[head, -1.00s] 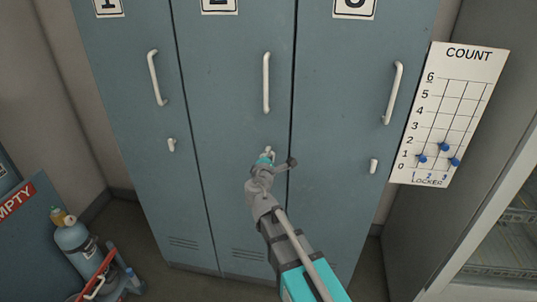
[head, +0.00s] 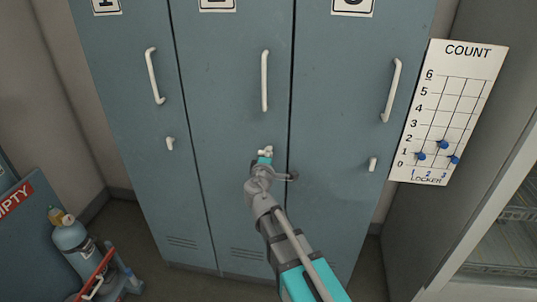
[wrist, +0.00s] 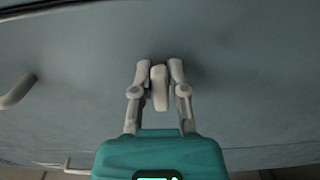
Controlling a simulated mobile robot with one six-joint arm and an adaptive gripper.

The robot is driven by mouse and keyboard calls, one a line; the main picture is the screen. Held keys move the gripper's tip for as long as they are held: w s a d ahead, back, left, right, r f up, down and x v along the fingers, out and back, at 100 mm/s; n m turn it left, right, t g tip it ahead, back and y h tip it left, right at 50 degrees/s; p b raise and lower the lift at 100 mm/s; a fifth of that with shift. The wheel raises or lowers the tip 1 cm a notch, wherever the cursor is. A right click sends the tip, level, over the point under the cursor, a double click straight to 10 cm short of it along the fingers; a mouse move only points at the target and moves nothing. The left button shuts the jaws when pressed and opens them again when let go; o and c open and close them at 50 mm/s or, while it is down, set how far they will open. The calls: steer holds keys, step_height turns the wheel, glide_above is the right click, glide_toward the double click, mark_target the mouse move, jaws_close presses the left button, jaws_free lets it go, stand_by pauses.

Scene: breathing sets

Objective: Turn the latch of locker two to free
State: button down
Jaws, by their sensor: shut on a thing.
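Locker two (head: 235,120) is the middle blue-grey door, with a long white upright handle (head: 264,82) and a small pale latch (head: 265,150) below it. My gripper (head: 265,156) is at that latch, reaching up from below. In the wrist view, the latch (wrist: 160,92) sits between the two pale fingers of my gripper (wrist: 159,70), which are shut on it. In the head view the fingers partly cover the latch, so its exact angle is hard to tell.
Locker one's latch (head: 170,144) is at left and locker three's latch (head: 373,164) at right. A COUNT board (head: 448,110) with blue pegs hangs right of the lockers. A blue cylinder (head: 73,240) on a red-framed cart stands at lower left. Grey shelving is at far right.

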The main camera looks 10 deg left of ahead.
steer(key=c, duration=0.6)
jaws_free()
steer(key=shift+c, duration=0.2)
steer(key=s, duration=0.7)
steer(key=shift+s, duration=0.3)
steer(key=shift+d, duration=0.1)
